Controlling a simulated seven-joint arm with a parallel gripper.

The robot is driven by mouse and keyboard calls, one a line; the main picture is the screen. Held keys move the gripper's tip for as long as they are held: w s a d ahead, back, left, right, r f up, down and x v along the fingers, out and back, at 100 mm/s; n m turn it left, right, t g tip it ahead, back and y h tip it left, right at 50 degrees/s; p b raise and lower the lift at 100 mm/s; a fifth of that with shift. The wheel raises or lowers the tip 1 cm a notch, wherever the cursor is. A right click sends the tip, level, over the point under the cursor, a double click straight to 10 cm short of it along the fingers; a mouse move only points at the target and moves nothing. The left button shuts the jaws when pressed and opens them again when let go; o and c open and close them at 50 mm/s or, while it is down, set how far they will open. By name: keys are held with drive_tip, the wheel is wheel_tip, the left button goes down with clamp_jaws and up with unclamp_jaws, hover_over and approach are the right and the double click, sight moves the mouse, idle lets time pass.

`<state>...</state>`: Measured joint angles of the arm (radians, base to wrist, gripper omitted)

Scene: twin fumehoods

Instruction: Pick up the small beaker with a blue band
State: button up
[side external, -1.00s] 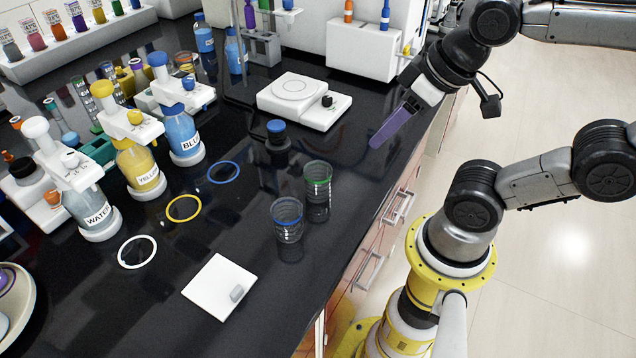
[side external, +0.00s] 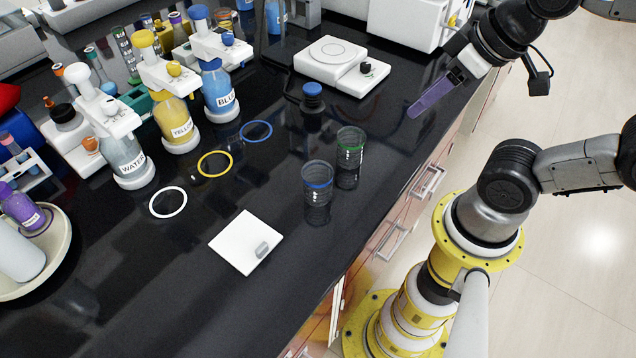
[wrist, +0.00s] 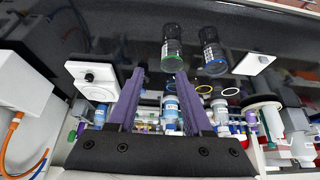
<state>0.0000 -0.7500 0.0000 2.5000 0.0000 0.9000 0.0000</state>
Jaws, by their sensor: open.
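The clear small beaker with a blue band (side external: 317,179) stands upright on the black bench. It also shows near the top of the wrist view (wrist: 212,52), right of the green-banded beaker. The beaker with a green band (side external: 350,152) stands close behind it to the right, and left of it in the wrist view (wrist: 172,47). My gripper (side external: 414,112) has purple fingers and is up and right of both beakers in the side view, apart from them. In the wrist view the fingers (wrist: 160,76) are spread with nothing held between them.
A white balance (side external: 335,62) and a blue-capped dark bottle (side external: 312,104) stand behind the beakers. Left are white, yellow and blue rings (side external: 214,164) and the dispenser bottles (side external: 173,118). A white plate (side external: 246,240) lies in front. Bare bench surrounds the beakers.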

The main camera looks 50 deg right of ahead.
idle(0.4)
drive_tip(key=o, duration=0.8)
drive_tip(key=n+g+y, duration=0.2)
drive_tip(key=n+y, duration=0.1)
drive_tip(key=n, duration=0.6)
approach(318, 184)
drive_tip(key=f, duration=0.2)
drive_tip(key=w+f, duration=0.1)
drive_tip(key=f, duration=0.1)
drive_tip(key=w+f, duration=0.1)
drive_tip(key=f, duration=0.1)
drive_tip(key=shift+w+d+f, duration=0.25)
drive_tip(key=shift+d, duration=0.15)
drive_tip(key=shift+x, duration=2.95)
